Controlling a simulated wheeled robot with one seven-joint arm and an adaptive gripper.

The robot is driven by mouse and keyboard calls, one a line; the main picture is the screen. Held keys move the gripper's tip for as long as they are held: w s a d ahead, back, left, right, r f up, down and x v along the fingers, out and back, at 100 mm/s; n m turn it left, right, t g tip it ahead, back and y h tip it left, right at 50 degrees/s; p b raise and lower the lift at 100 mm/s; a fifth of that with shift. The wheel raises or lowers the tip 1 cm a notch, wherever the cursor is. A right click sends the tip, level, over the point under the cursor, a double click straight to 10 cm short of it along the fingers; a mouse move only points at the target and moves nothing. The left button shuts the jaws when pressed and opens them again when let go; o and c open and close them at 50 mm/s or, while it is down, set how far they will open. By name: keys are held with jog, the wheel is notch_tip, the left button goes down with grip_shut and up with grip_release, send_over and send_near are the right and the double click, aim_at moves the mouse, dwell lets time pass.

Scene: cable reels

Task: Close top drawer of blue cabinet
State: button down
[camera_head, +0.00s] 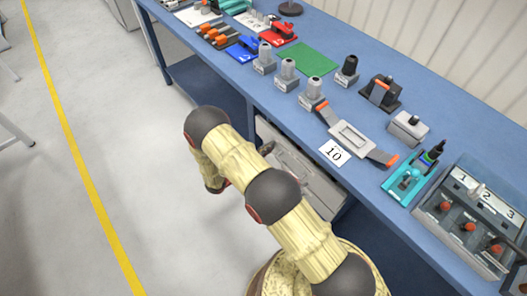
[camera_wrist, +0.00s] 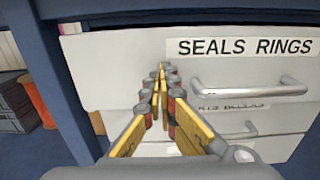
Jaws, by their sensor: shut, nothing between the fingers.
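The top drawer (camera_wrist: 110,55), white and labelled SEALS RINGS, fills the middle of the wrist view. It seems to stand forward of the blue cabinet frame (camera_wrist: 62,85), though the depth is hard to judge. Its silver bar handle (camera_wrist: 250,90) is to the right. My gripper (camera_wrist: 161,70) is shut and empty, pointing at the drawer front left of the handle. I cannot tell whether the fingertips touch it.
A lower drawer (camera_wrist: 250,128) with its own handle shows below. The blue benchtop (camera_head: 280,100) holds several tools and fixtures. The floor (camera_head: 120,130) left of the bench is clear, with a yellow line.

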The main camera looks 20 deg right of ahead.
aim_at(277, 141)
jog(key=shift+d, duration=0.1)
jog(key=x, duration=0.5)
jog(key=shift+w, duration=0.1)
dwell(0.5)
jog(key=p+v, duration=0.1)
jog(key=v, duration=1.3)
jog(key=shift+p, duration=0.35)
